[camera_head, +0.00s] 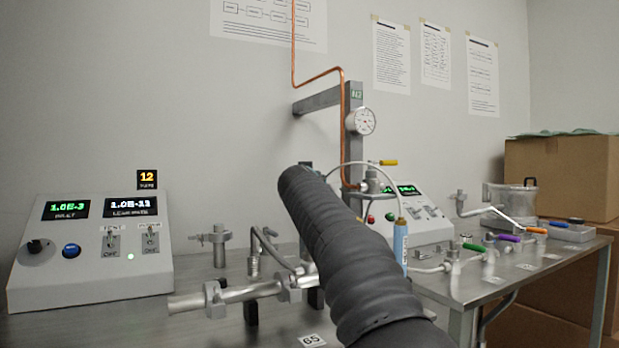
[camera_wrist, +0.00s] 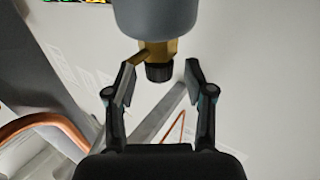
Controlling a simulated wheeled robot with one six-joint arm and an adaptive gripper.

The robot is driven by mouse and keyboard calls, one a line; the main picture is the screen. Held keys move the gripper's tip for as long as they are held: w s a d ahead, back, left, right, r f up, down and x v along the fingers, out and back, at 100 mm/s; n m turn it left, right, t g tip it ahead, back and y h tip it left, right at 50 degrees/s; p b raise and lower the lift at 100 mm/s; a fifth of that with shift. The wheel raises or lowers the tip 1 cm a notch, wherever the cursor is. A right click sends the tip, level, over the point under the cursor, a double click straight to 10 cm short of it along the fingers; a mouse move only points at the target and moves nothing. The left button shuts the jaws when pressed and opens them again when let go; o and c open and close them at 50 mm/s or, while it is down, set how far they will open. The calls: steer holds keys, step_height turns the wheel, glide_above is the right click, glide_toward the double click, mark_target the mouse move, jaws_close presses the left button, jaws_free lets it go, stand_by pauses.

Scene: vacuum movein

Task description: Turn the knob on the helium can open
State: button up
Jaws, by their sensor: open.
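In the wrist view the can (camera_wrist: 158,16) is a blue-grey rounded body at the top edge, mostly out of frame. A brass valve (camera_wrist: 160,48) comes out of it, with a side stub, and ends in a ribbed black knob (camera_wrist: 158,72). My gripper (camera_wrist: 161,80) is open, with one finger on each side of the knob. I see a gap on the right; the left finger overlaps the brass stub in the picture, and contact cannot be told. In the head view a light blue cylinder (camera_head: 400,243) stands just right of my dark arm, which hides my gripper.
On the bench (camera_head: 590,245) stand a grey control box (camera_head: 95,250) at left, another control box (camera_head: 430,228) behind my arm, metal pipes (camera_head: 240,290), a pressure gauge (camera_head: 362,121) on a post and coloured-handled valves at right. Cardboard boxes (camera_head: 560,180) fill the right side.

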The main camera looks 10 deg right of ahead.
jaws_close()
